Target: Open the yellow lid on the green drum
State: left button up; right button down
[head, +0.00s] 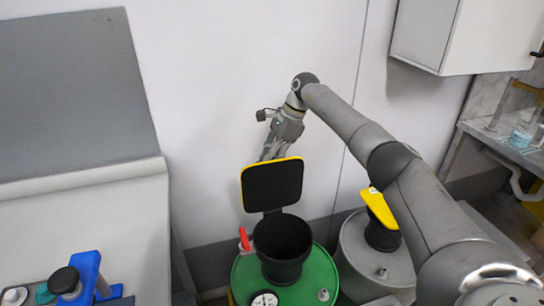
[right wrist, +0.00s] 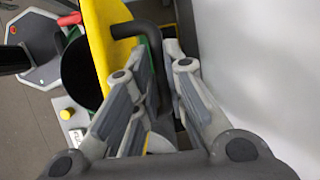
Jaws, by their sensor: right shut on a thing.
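The green drum (head: 318,274) stands at the bottom centre of the head view, with a black funnel (head: 283,262) on top. Its yellow lid (head: 243,190) stands upright at the back of the funnel, dark inner face toward me, so the funnel mouth is open. My right gripper (head: 272,152) is behind the lid's upper edge, its fingertips partly hidden by the lid. In the right wrist view, the gripper (right wrist: 157,58) is shut on the black bent handle (right wrist: 150,30) beside the yellow lid (right wrist: 101,30). My left gripper is not in view.
A grey drum (head: 362,262) with another yellow lid (head: 379,208) stands to the right, beside my right arm. The wall (head: 215,100) is close behind the drums. A white cabinet (head: 425,35) hangs at upper right. A blue bracket (head: 88,270) is at lower left.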

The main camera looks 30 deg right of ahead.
jog(key=c, duration=1.9)
grip_release()
jog(key=shift+s+f, duration=0.2)
jog(key=shift+f, duration=0.4)
jog(key=o, duration=0.4)
jog(key=shift+w, duration=0.4)
jog(key=shift+s+r, duration=0.2)
jog(key=shift+r, duration=0.15)
jog(key=v, duration=1.1)
jog(key=shift+d+r, duration=0.15)
jog(key=shift+r, duration=0.1)
jog(key=shift+f, duration=0.1)
